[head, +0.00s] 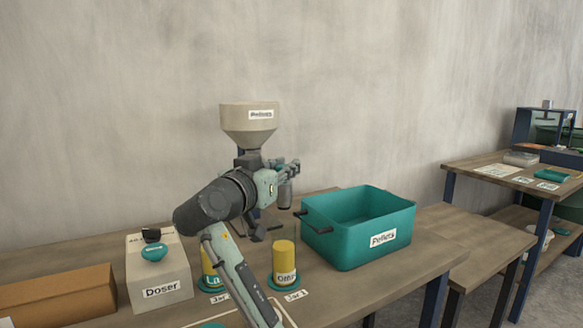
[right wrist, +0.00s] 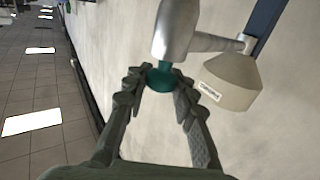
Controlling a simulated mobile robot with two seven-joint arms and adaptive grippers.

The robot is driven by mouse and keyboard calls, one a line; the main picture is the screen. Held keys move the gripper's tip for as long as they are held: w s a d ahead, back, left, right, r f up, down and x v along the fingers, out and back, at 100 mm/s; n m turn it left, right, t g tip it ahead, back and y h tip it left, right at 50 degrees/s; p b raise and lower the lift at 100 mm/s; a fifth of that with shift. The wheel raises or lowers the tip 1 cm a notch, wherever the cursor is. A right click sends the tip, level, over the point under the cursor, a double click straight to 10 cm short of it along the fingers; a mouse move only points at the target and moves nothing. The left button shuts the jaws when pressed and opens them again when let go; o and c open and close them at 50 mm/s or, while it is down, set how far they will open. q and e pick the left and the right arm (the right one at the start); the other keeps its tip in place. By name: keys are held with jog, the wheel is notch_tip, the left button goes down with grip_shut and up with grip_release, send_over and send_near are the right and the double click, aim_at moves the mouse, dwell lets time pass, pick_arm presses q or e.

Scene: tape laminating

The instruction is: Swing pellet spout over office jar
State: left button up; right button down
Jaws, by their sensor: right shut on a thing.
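The beige pellet hopper (head: 249,122) stands on a dark post behind my right arm. Its grey spout (head: 286,194) points down, above the yellow office jar (head: 285,258) in the head view, with a gap between them. My right gripper (head: 287,172) is at the spout. In the right wrist view, the fingers of my right gripper (right wrist: 162,88) are shut on the teal knob (right wrist: 160,77) on the grey spout (right wrist: 175,28); the hopper (right wrist: 231,82) is at the right. A second yellow jar (head: 211,262) is partly hidden behind my arm. My left gripper is not in view.
A teal pellets bin (head: 350,250) with dark handles stands right of the office jar. A white doser box (head: 160,283) and a brown box (head: 65,297) are at the left. Another table (head: 505,178) with cards stands at the far right.

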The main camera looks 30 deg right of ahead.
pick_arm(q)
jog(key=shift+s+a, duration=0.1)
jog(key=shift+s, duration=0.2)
pick_arm(e)
jog(key=shift+a+f, duration=0.1)
jog(key=shift+f, duration=0.15)
jog(key=c, duration=1.3)
grip_release()
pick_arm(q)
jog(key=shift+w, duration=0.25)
pick_arm(e)
jog(key=shift+o, duration=0.5)
jog(key=shift+r, duration=0.1)
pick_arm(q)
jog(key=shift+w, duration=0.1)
pick_arm(e)
jog(key=v, duration=1.2)
